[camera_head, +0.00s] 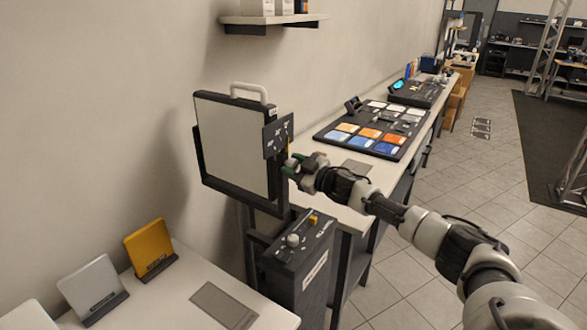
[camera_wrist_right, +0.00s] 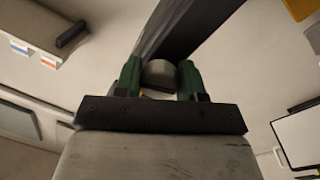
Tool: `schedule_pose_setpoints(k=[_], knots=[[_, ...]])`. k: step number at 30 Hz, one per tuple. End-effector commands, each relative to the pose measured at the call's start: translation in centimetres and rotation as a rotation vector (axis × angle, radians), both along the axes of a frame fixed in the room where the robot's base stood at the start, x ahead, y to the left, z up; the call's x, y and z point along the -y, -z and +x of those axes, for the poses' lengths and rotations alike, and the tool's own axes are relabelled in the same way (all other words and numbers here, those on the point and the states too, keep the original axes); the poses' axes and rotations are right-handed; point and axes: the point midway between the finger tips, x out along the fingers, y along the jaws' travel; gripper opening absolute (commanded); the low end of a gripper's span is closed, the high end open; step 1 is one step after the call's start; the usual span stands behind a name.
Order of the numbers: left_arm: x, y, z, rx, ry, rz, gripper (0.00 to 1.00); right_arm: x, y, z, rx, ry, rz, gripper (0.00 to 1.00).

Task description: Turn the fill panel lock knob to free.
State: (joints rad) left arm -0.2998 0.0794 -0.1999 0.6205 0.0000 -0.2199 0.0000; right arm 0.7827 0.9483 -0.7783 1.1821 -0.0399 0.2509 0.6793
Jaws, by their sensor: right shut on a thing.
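The fill panel (camera_head: 232,145) is a pale flat panel in a dark frame with a light handle on top. A dark marked plate (camera_head: 278,135) is at its right edge. My right gripper (camera_head: 292,166) is at the panel's right side, just below that plate. In the right wrist view, the green fingers of this gripper (camera_wrist_right: 160,78) are shut on a rounded grey knob (camera_wrist_right: 159,73). In the head view the gripper hides the knob, so its setting cannot be read. My left gripper is not in view.
A dark box with a white knob (camera_head: 293,240) stands below the panel. A long bench carries a board of coloured tiles (camera_head: 371,134). A front table holds a yellow tablet-like plate (camera_head: 149,246) and a white one (camera_head: 93,286). The tiled floor at right is open.

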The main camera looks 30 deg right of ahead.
Motion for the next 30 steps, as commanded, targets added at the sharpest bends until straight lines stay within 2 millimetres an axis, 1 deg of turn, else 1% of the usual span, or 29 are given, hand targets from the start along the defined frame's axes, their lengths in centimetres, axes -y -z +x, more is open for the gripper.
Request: schedule_pose_setpoints(k=[6,15,22,30], knots=[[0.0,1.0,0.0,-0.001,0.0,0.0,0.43,0.1,0.1,0.0,0.075,0.001,-0.178,0.16],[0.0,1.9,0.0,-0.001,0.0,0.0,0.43,0.1,0.1,0.0,0.154,0.001,-0.37,0.16],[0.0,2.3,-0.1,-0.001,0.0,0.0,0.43,0.1,0.0,0.0,0.189,0.001,-0.452,0.16],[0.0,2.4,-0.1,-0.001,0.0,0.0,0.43,0.1,-0.1,0.0,0.201,0.0,-0.482,0.16]])
